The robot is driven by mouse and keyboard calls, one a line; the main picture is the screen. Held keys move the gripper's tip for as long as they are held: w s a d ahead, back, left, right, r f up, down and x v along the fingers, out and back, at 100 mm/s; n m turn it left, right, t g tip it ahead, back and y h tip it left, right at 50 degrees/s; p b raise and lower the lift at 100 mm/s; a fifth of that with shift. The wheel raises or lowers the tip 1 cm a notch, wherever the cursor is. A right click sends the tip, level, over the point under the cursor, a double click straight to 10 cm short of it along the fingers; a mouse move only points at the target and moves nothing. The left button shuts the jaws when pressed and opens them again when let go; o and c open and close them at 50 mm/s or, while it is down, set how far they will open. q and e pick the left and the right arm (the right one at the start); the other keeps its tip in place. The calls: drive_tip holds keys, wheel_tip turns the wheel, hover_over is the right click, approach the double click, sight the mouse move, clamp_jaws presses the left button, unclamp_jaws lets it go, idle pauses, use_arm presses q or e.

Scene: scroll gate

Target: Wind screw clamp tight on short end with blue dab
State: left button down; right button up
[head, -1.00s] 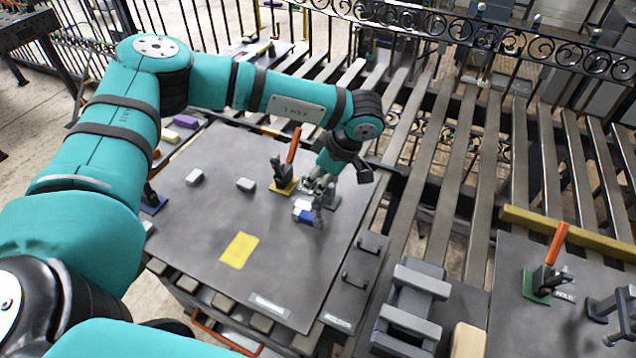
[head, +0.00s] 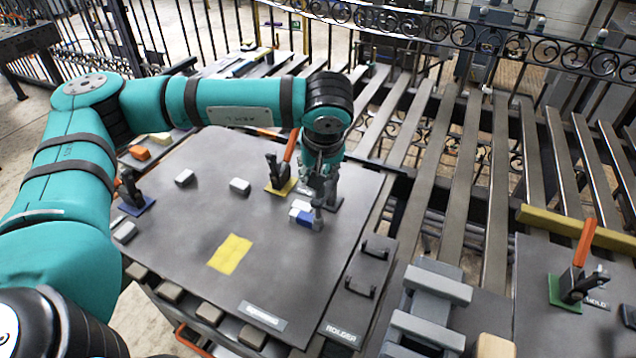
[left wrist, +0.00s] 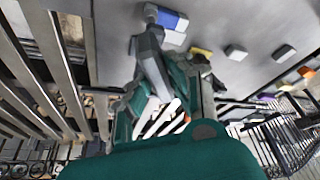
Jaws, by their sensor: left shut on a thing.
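A small white block with a blue end (head: 304,216) lies on the grey table plate near its right edge. It also shows at the top of the left wrist view (left wrist: 172,20). A grey upright part (head: 318,214), which looks like the screw clamp, stands close against the blue end. My left gripper (head: 318,190) points down over that part and is shut on it. The fingers and wrist hide much of the clamp, so I cannot tell how tightly it bears on the block. My right gripper is in neither view.
An orange-handled clamp on a yellow base (head: 281,178) stands just left of my gripper. Two pale blocks (head: 240,186) (head: 184,177) and a yellow patch (head: 231,253) lie on the plate (head: 190,225). Slatted rails (head: 455,190) are to the right.

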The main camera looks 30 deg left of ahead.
use_arm(q)
drive_tip(key=m+h+b, duration=0.1)
drive_tip(key=m+b, duration=0.1)
drive_tip(key=m+t+h+b, duration=0.1)
drive_tip(key=m+b, duration=0.1)
drive_tip(key=m, duration=0.1)
drive_tip(key=shift+f+m, duration=0.15)
drive_tip(key=shift+m, duration=0.15)
drive_tip(key=m+h+b, duration=0.1)
drive_tip(key=m+b, duration=0.1)
drive_tip(key=m, duration=0.1)
drive_tip(key=shift+m+h+b, duration=0.65)
drive_tip(key=shift+m+h, duration=0.05)
drive_tip(key=shift+m, duration=0.8)
drive_tip(key=shift+r, duration=0.25)
drive_tip(key=c, duration=1.2)
unclamp_jaws()
drive_tip(key=shift+c, duration=0.2)
drive_tip(key=v, duration=1.2)
